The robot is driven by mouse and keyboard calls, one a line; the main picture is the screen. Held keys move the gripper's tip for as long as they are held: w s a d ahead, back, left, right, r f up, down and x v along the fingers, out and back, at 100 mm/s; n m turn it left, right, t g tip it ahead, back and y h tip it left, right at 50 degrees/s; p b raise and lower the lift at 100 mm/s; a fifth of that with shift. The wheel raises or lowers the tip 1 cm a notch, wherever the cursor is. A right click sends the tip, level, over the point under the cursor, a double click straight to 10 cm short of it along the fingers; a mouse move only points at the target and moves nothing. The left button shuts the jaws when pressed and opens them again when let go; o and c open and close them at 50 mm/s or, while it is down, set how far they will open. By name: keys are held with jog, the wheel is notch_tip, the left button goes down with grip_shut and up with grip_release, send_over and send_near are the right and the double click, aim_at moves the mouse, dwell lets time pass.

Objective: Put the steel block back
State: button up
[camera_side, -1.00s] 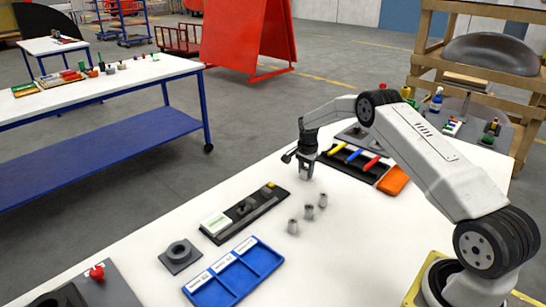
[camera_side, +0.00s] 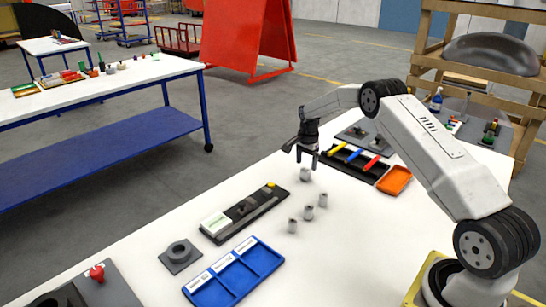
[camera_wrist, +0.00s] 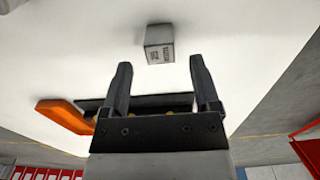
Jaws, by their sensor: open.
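The steel block (camera_side: 305,175) stands on the white table, just below my gripper (camera_side: 307,162). In the wrist view the steel block (camera_wrist: 159,44) is a small grey cuboid with dark lettering on one face, too small to read. My gripper (camera_wrist: 160,63) is open and empty in that view. Its two black fingers are apart, and the block lies beyond their tips, roughly in line with the gap. In the side view the fingers point down, above the block and clear of most of it.
Several small parts (camera_side: 308,213) stand in front of the block. A black gauge fixture (camera_side: 245,211), a blue compartment tray (camera_side: 235,272) and a ring on a plate (camera_side: 180,254) lie nearer. A black tool tray (camera_side: 354,163) and an orange tray (camera_side: 395,180) are behind, to the right.

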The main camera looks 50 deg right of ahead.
aim_at(305, 170)
notch_tip(305, 170, up, 8)
jog(key=shift+r, duration=0.25)
dwell(0.5)
jog(key=shift+a, duration=0.15)
jog(key=s+a+r+n, duration=0.1)
jog(key=s+a+n, duration=0.2)
jog(key=a, duration=0.3)
jog(key=s+a+r+n+t, duration=0.1)
jog(key=s+a+n, duration=0.2)
jog(key=a, duration=0.2)
jog(key=s+a+r+n, duration=0.1)
jog(key=s+a+n, duration=0.25)
jog(key=a, duration=0.25)
jog(key=s+a+n, duration=0.4)
jog(key=s+a, duration=0.1)
jog(key=s, duration=0.3)
jog(key=s+a+f+n+t, duration=0.1)
jog(key=s+a+n, duration=0.3)
jog(key=s, duration=0.4)
jog(key=shift+s+a+f+t, duration=0.2)
jog(key=shift+a+f+t, duration=0.1)
jog(key=shift+a, duration=0.3)
jog(key=shift+n, duration=0.25)
